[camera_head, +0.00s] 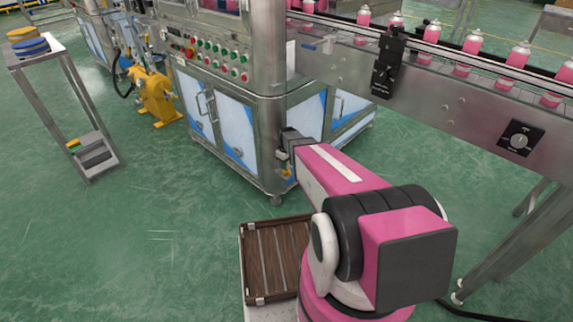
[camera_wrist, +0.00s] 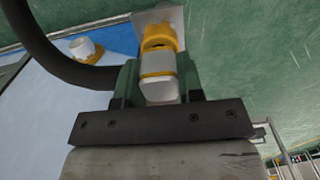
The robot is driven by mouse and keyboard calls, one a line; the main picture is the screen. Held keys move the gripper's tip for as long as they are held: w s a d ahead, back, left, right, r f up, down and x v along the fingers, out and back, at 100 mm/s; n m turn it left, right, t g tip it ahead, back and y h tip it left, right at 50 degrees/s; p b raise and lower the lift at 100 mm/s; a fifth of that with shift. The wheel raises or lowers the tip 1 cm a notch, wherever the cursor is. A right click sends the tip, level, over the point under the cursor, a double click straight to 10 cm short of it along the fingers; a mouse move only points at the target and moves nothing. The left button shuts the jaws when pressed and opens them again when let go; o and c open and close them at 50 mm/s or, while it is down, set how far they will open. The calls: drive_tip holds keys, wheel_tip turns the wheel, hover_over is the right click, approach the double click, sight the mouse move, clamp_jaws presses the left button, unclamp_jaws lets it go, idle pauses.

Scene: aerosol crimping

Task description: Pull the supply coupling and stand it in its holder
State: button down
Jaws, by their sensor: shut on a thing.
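My gripper (camera_wrist: 158,80) is shut on a pale coupling (camera_wrist: 158,88) with a yellow band, held between its two dark green fingers. Just beyond the coupling in the wrist view is a yellow ring-shaped piece (camera_wrist: 158,36) at a metal plate (camera_wrist: 174,17); I cannot tell whether the coupling sits in it or only lines up with it. A white fitting with a yellow base (camera_wrist: 84,50) stands on the blue panel to the left. In the head view my gripper (camera_head: 286,150) is at the corner of the machine cabinet, and the coupling is mostly hidden there.
A thick dark hose (camera_wrist: 45,55) curves along the left of the wrist view, close to my gripper. The steel cabinet (camera_head: 215,115) is beside the arm, and a conveyor (camera_head: 450,75) with pink cans runs above right. Green floor (camera_head: 150,240) is open at left.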

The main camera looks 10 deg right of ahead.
drive_tip(key=shift+f, duration=0.55)
idle(1.4)
drive_tip(key=c, duration=0.7)
unclamp_jaws()
wheel_tip(320, 180, up, 11)
drive_tip(key=shift+f, duration=0.1)
drive_tip(key=s+r+m, duration=0.2)
drive_tip(key=s+r, duration=0.1)
drive_tip(key=s, duration=0.4)
drive_tip(key=s+r+m, duration=0.2)
drive_tip(key=s+r, duration=0.1)
drive_tip(key=s, duration=0.4)
drive_tip(key=s+r+m, duration=0.3)
drive_tip(key=s, duration=0.4)
drive_tip(key=shift+s+r, duration=0.15)
drive_tip(key=shift+r, duration=0.2)
